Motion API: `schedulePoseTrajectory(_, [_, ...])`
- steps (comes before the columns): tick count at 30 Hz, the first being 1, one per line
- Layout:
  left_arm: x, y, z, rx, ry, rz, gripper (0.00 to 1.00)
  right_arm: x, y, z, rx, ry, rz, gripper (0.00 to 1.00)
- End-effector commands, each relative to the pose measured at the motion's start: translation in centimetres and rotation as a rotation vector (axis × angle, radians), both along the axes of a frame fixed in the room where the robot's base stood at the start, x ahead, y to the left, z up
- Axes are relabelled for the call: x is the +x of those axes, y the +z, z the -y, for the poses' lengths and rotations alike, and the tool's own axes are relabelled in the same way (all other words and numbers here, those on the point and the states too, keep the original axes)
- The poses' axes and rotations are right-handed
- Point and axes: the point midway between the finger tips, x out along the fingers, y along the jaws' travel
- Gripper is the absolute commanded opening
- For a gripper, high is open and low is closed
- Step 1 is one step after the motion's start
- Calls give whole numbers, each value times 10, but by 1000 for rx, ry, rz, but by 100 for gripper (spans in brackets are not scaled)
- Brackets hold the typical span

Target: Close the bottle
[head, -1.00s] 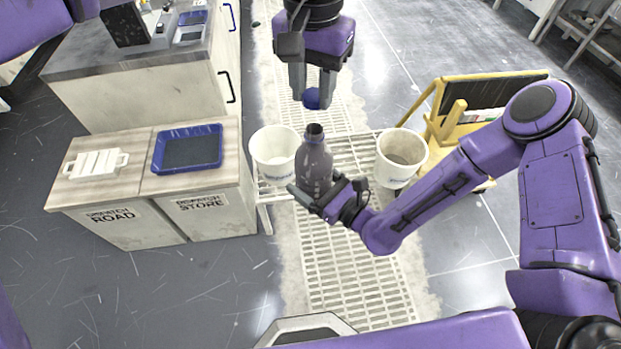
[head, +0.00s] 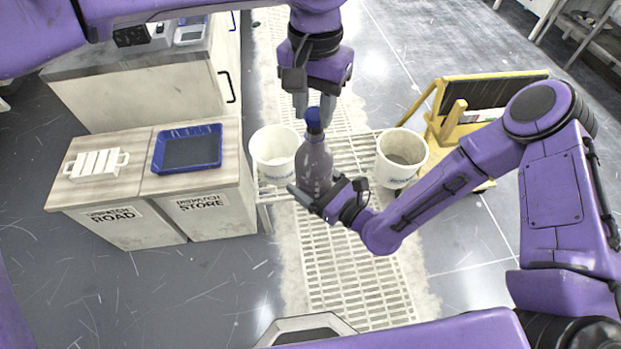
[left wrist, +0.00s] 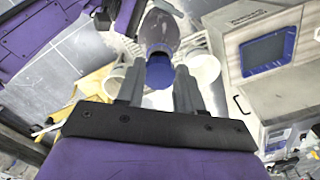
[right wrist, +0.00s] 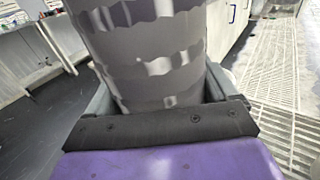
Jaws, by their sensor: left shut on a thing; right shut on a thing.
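The grey, see-through bottle (head: 314,165) stands upright in the middle of the head view. My right gripper (head: 322,200) is shut around its lower body, and the bottle fills much of the right wrist view (right wrist: 150,50). The blue cap (head: 313,117) is at the bottle's mouth, in line with the neck. My left gripper (head: 313,108) points down from above and is shut on the cap. In the left wrist view the cap (left wrist: 160,72) sits between the fingers with the bottle (left wrist: 160,32) beyond it. Whether the cap is seated on the thread is hidden.
A white bucket (head: 262,160) stands left of the bottle and another bucket (head: 385,165) right of it, by a slatted surface (head: 350,270). A blue tray (head: 160,165) and a white rack (head: 80,176) lie on the dispatch cabinets. A yellow stand (head: 440,130) is at right.

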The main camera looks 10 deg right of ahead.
Motion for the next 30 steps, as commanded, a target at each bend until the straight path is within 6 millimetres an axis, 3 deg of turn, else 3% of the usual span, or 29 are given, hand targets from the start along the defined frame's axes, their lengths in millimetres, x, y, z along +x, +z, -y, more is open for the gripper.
schedulePoseTrajectory(20, [-2,1,-1,1,0,1,9,0,0,0,0,0,0,32])
schedulePoseTrajectory(30, [-2,-16,-1,0,1,0,9,0,0,0,0,0,0,32])
